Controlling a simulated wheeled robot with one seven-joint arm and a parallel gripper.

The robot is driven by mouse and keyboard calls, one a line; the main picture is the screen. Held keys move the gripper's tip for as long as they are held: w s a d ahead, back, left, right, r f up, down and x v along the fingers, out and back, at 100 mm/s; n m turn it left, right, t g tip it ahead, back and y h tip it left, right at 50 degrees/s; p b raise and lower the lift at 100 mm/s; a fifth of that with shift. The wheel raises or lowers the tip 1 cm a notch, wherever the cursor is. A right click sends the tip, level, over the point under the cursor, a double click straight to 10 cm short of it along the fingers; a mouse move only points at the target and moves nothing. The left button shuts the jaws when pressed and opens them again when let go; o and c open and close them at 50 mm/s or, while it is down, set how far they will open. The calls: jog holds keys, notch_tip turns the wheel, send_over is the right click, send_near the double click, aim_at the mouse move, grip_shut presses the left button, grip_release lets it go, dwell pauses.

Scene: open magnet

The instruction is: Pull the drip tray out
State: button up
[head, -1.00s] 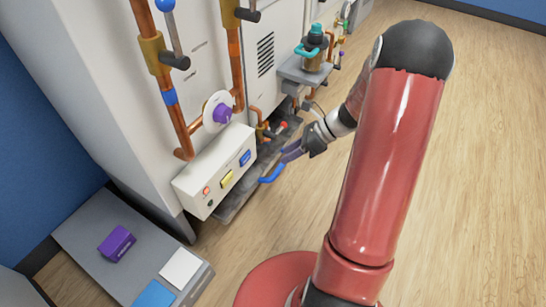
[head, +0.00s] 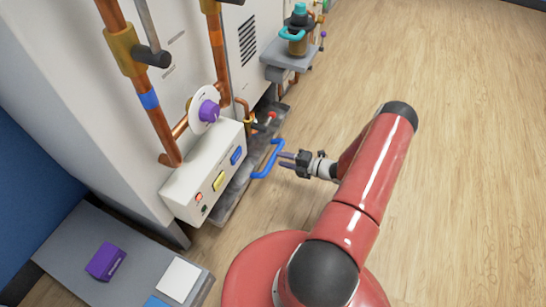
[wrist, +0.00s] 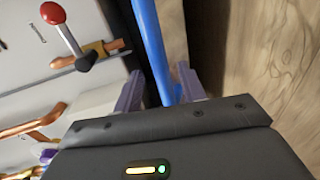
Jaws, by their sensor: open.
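The drip tray (head: 226,205) is a long, low grey tray at floor level along the foot of the white machine. A blue bar handle (head: 267,161) stands out from its front side. My gripper (head: 287,160) is open, just right of the handle, with its purple fingers pointing left at it. In the wrist view the blue handle (wrist: 148,40) runs between the two open fingers of my gripper (wrist: 160,85), with gaps visible on both sides. I cannot tell whether either finger touches it.
A control box (head: 203,180) with coloured buttons and a purple knob (head: 209,111) overhang the tray. A red-tipped lever (wrist: 54,14) is close by in the wrist view. A grey platform (head: 65,235) holds a purple box (head: 105,262). Wooden floor (head: 450,130) to the right is clear.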

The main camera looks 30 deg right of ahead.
aim_at(274, 158)
jog(key=shift+x, duration=2.3)
jog(key=shift+c, duration=0.4)
grip_shut()
